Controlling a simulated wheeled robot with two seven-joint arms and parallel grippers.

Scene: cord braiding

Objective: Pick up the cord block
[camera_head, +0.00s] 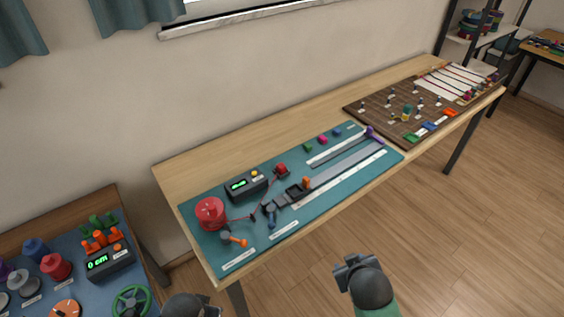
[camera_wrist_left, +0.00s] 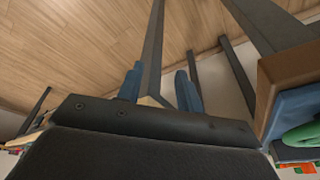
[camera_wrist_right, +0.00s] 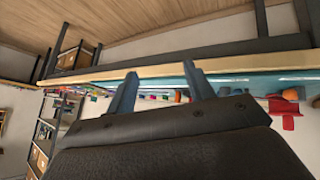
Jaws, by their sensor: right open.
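I cannot tell for sure which thing is the cord block. Small green (camera_head: 308,147), pink (camera_head: 322,139) and blue (camera_head: 337,131) blocks stand in a row along the back of the teal mat (camera_head: 330,180). A brown board (camera_head: 375,108) farther right holds several small pegs and coloured pieces. My right gripper (camera_wrist_right: 160,78) is open and empty; in the head view it is in front of the table, apart from everything on it. My left gripper (camera_wrist_left: 158,75) is open and empty, low at the bottom edge of the head view.
A red spool (camera_head: 210,213), a black device with a green display (camera_head: 245,186) and a long grey rail (camera_head: 345,166) are on the mat. A side table (camera_head: 115,205) with a blue mat stands at lower left. Open floor (camera_head: 470,220) lies to the right.

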